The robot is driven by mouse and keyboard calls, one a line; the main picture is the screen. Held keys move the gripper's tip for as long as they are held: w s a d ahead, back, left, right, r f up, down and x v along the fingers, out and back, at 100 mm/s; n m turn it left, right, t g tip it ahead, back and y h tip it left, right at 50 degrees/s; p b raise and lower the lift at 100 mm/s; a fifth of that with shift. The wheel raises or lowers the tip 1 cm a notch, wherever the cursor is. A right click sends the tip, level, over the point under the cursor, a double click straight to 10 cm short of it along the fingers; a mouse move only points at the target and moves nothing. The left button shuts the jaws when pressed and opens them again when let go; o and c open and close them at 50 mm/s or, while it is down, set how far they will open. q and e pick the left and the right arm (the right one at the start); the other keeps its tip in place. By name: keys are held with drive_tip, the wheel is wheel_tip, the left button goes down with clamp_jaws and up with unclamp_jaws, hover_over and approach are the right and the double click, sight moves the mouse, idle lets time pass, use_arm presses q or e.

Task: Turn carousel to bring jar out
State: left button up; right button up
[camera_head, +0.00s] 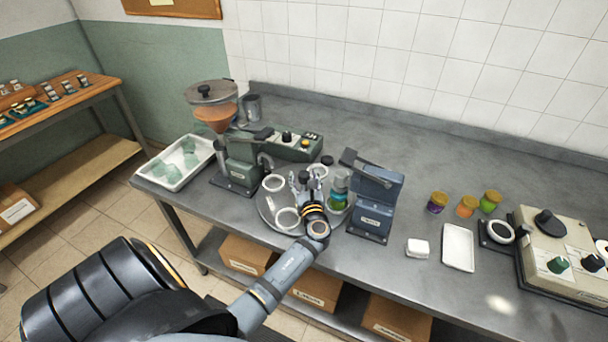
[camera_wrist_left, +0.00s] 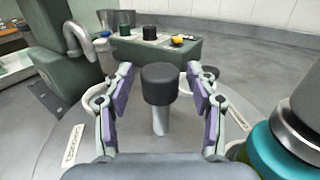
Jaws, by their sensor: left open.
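The grey round carousel (camera_head: 283,200) stands on the bench with white ring seats on its plate. A jar (camera_head: 340,190) with green contents and a teal band stands on its right side, beside the blue machine. In the left wrist view the jar (camera_wrist_left: 266,148) shows at the right edge, partly cut off, with a metal upper part. A black-topped knob (camera_wrist_left: 159,84) on a metal post rises from the carousel. My left gripper (camera_head: 306,182) is over the carousel. In the left wrist view its open fingers (camera_wrist_left: 158,95) stand on either side of the knob, apart from it. My right gripper is not in view.
A green filling machine (camera_head: 240,165) with a copper funnel stands left of the carousel, and a blue machine (camera_head: 375,200) close on its right. A white tray (camera_head: 155,177) lies far left. Several small jars (camera_head: 467,206), a white tray (camera_head: 458,247) and a beige control unit (camera_head: 560,250) are further right.

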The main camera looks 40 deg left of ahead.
use_arm(q)
drive_tip(key=shift+w+a, duration=0.2)
drive_tip(key=shift+c, duration=0.2)
clamp_jaws()
